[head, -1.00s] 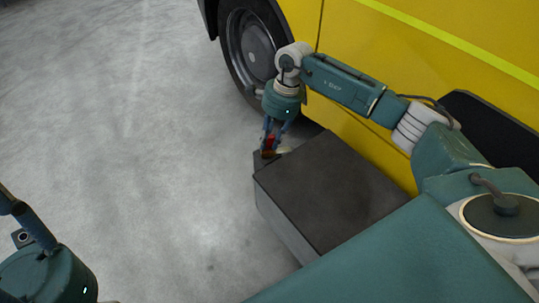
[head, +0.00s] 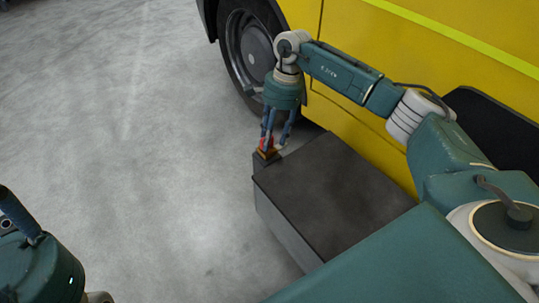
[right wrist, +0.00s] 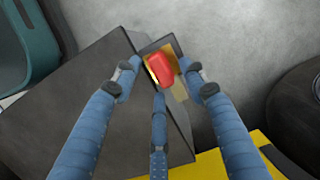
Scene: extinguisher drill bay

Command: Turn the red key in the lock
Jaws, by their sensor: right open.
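The red key (head: 266,144) sits in the lock (head: 266,156), a small dark block with a brass-coloured face at the far left corner of a dark box. In the right wrist view the key's red head (right wrist: 160,65) stands over the lock's brass plate (right wrist: 181,82). My right gripper (head: 275,147) is just above the key, pointing down. Its fingers (right wrist: 162,82) are spread open around the key, with visible gaps on the left and right. My left gripper's teal body (head: 40,272) shows at the lower left; its fingertips are mostly out of frame.
The dark box (head: 330,190) stands on the grey floor (head: 140,130) beside a yellow vehicle (head: 420,60) with a black wheel (head: 247,50). The floor left of the box is clear. The vehicle's side is close behind my right arm.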

